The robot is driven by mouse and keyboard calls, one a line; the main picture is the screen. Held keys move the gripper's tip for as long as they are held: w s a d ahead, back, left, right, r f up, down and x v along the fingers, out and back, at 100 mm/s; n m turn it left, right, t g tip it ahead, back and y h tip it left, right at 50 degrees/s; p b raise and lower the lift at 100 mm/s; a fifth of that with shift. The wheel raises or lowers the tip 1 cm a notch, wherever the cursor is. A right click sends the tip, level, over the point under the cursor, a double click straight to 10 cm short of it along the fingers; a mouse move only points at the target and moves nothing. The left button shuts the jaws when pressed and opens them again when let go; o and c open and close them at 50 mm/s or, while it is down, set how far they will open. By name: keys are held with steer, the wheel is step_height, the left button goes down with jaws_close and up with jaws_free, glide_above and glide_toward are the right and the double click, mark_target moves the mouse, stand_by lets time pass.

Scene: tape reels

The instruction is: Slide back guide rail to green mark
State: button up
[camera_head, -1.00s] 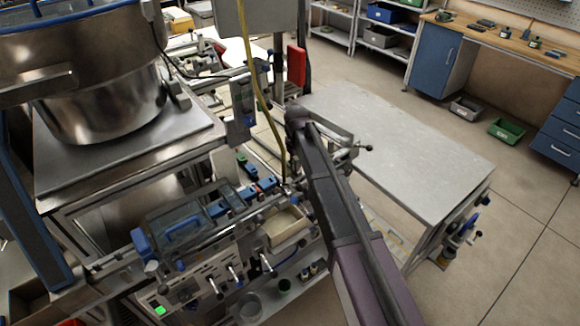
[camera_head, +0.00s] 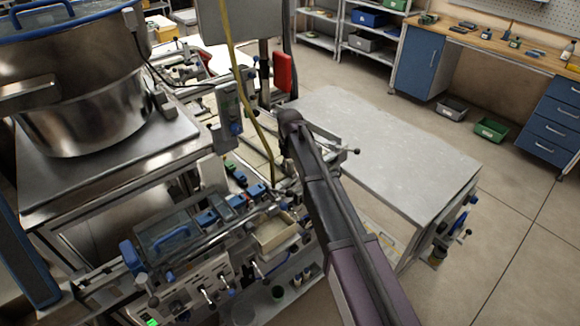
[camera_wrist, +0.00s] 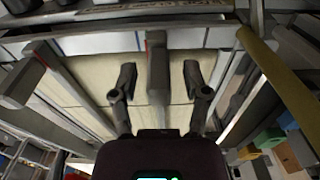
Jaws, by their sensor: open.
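In the wrist view my gripper (camera_wrist: 158,80) is open, one dark finger on each side of a grey bar-like post (camera_wrist: 157,60). The post stands between the fingers with visible gaps on both sides, and a small red mark shows at its upper left. A similar grey bar (camera_wrist: 41,50) with a red mark lies at the left. I cannot tell for certain which part is the back guide rail. No green mark can be made out. In the head view my arm hides the gripper beside the machine (camera_head: 205,235).
Pale panels (camera_wrist: 85,75) lie below the gripper. A yellow hose (camera_wrist: 285,80) crosses the right of the wrist view. In the head view a steel bowl (camera_head: 85,115) stands left, and a bare grey table (camera_head: 390,135) is right of my arm. Open floor lies beyond.

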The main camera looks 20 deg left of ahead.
steer(key=shift+s, duration=0.1)
steer(key=shift+s+a, duration=0.45)
steer(key=shift+s, duration=0.25)
steer(key=s+a, duration=0.1)
steer(key=s, duration=0.1)
steer(key=shift+s+a, duration=0.35)
steer(key=shift+a+r+p, duration=0.1)
steer(key=shift+r+p, duration=0.75)
steer(key=shift+p, duration=0.05)
step_height(320, 180, up, 12)
steer(key=p, duration=1.2)
steer(key=s+d+f+m+b, duration=0.1)
steer(key=d+f+m+b, duration=0.1)
steer(key=d, duration=0.8)
steer(key=s+d+f+m+b, duration=0.2)
steer(key=d+f+m+b, duration=0.1)
steer(key=d, duration=0.8)
steer(key=s+d+f+m+b, duration=0.2)
steer(key=d, duration=0.9)
steer(key=shift+f, duration=0.15)
steer(key=shift+w+a, duration=0.15)
